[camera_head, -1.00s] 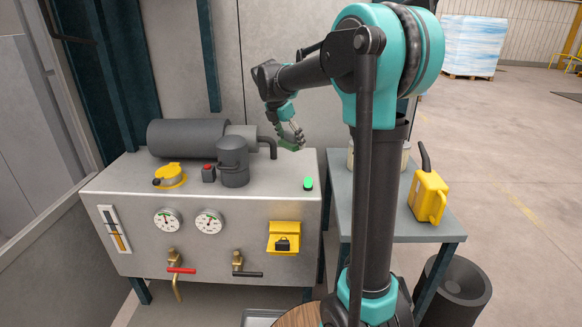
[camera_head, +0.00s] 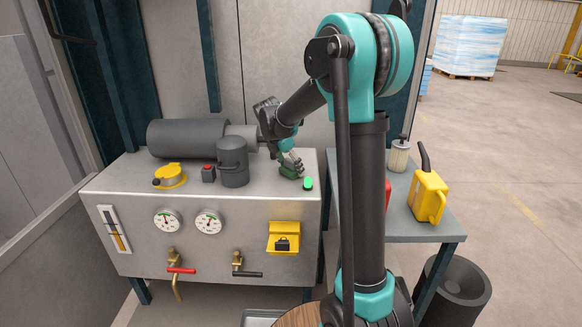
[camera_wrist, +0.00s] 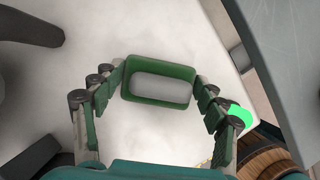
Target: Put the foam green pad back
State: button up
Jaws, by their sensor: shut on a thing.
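The green pad (camera_wrist: 160,64), a dark green rounded rectangle with a pale grey middle, is held between the two fingers of my gripper (camera_wrist: 159,84) in the wrist view. In the head view the gripper (camera_head: 291,161) points down over the right part of the metal bench top (camera_head: 262,205), with the green pad (camera_head: 289,174) at its tips. The pad is very low over the bench top; I cannot tell whether it touches. A bright green lamp (camera_head: 308,183) stands close to its right and also shows in the wrist view (camera_wrist: 238,116).
A big grey cylinder (camera_head: 187,136) lies behind. A yellow can (camera_head: 428,196) and a pale canister (camera_head: 399,156) stand on the side table.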

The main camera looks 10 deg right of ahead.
jog(key=o, duration=1.1)
jog(key=v, duration=1.2)
jog(key=shift+a, duration=0.1)
